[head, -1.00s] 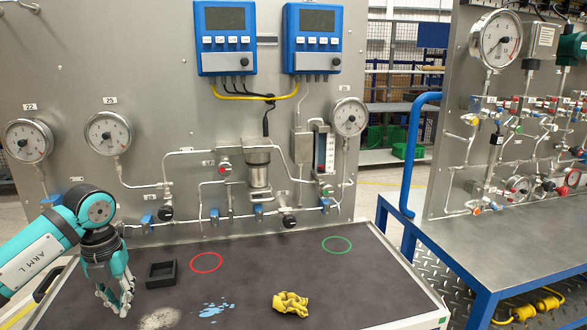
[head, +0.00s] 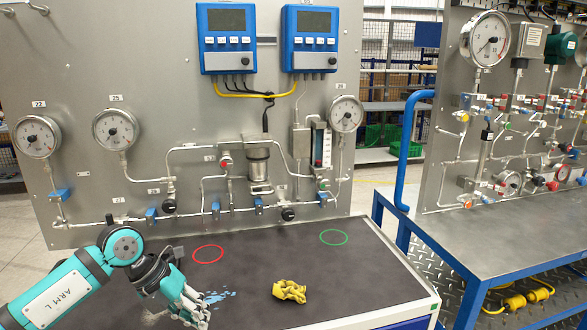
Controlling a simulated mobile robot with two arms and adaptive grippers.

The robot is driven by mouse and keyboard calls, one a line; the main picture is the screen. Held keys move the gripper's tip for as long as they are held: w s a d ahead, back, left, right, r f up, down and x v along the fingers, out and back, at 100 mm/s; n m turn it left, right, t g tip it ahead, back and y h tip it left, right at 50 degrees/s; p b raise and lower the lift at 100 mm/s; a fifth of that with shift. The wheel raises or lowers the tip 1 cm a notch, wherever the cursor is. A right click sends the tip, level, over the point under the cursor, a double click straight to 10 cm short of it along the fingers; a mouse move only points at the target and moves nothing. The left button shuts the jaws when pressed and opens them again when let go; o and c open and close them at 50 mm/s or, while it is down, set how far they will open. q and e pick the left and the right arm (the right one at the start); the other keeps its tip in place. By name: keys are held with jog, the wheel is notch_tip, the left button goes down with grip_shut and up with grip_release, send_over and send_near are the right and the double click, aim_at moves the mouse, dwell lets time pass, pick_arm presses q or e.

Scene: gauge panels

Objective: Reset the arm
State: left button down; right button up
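My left arm (head: 70,290) comes in from the lower left. Its gripper (head: 188,305) is over the left part of the dark bench top, with its fingers pointing down and to the right. The fingers overlap in this view, so I cannot tell whether they are open or shut, and I see nothing clearly held. The gripper and wrist cover the place of the black square frame. My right gripper is not in view.
On the dark bench top (head: 340,275) are a red ring (head: 208,247), a green ring (head: 333,231), a crumpled yellow item (head: 289,291) and a partly covered blue smear (head: 219,296). Behind stands a gauge panel (head: 130,50) with pipes and valves. A blue-framed bench (head: 480,245) is at right.

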pick_arm(q)
jog(key=s+d+h, duration=0.2)
jog(key=d+h, duration=0.3)
jog(key=d, duration=0.5)
jog(key=s+d+r+n+t+h, duration=0.2)
jog(key=d+r+n+t+h, duration=0.25)
jog(key=d+r+h, duration=0.45)
jog(key=w+a+r+n+t+y, duration=0.25)
jog(key=a+n+t+y, duration=0.5)
jog(key=n+t, duration=0.6)
jog(key=s+a+f+n+g+y, duration=0.2)
jog(key=a+f+n+g+y, duration=0.1)
jog(key=a+f+n+y, duration=0.85)
jog(key=s+a+f+n+g, duration=0.1)
jog(key=s+f+n+g, duration=0.1)
jog(key=s+f+g, duration=0.7)
jog(key=s+f+n+g, duration=0.2)
jog(key=s+f+g, duration=0.2)
jog(key=s+f, duration=0.9)
jog(key=s+f+g, duration=0.1)
jog(key=s+f, duration=0.1)
jog(key=f, duration=0.9)
jog(key=s+f, duration=0.2)
jog(key=f, duration=0.9)
jog(key=s+a+f+g, duration=0.1)
jog(key=s+a+f, duration=0.2)
jog(key=s+f, duration=1.4)
jog(key=shift+a+f+y, duration=0.2)
jog(key=shift+y, duration=0.1)
